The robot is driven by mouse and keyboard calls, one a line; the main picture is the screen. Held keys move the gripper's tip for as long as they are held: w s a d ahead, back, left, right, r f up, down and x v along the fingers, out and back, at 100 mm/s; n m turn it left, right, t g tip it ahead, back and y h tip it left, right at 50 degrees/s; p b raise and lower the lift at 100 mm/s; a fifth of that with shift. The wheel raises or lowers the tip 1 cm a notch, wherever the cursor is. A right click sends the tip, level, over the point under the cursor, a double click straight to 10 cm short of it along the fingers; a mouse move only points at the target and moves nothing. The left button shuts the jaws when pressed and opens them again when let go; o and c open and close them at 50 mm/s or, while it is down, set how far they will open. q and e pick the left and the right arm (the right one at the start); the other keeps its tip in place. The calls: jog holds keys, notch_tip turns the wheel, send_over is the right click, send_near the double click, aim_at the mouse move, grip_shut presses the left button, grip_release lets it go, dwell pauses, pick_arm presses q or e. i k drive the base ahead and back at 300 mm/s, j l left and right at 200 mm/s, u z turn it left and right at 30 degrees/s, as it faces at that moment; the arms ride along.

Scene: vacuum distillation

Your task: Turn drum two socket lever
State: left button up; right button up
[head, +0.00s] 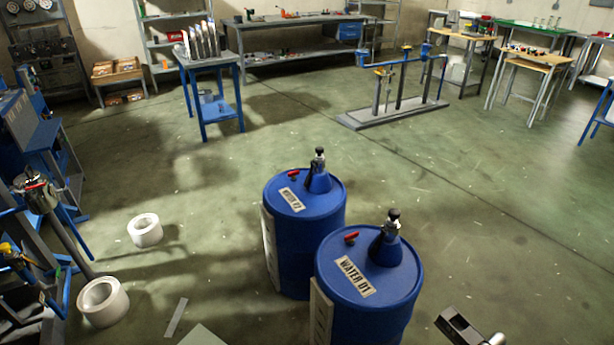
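Drum two is a blue drum (333,222) with a label reading WATER 02 (291,199), standing upright in the middle of the head view. On its lid are a small red handle (293,174) and a blue cone-shaped socket (319,182) with a dark and metal fitting (319,157) on top. A dark lever-like part (311,172) sits at the socket's left side. My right gripper (456,323) seems to be the dark part at the bottom right edge, apart from both drums. Its fingers are not clear. My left gripper is not in view.
A second blue drum labelled WATER 01 (370,295) stands close in front of drum two, to its right, with a similar socket (388,247) and red handle (351,237). The floor behind the drums is open.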

aim_at(306, 182)
jog(key=i+j+z, duration=0.1)
jog(key=i+j, duration=0.35)
jog(key=j, duration=0.2)
jog(key=i+j+z, duration=0.15)
jog(key=i+j, duration=0.25)
jog(key=j, duration=0.25)
jog(key=i+j+z, duration=0.15)
jog(key=j, duration=0.2)
jog(key=i+j, duration=0.2)
jog(key=j, duration=0.15)
jog(key=i+j+z, duration=0.15)
jog(key=j, duration=0.2)
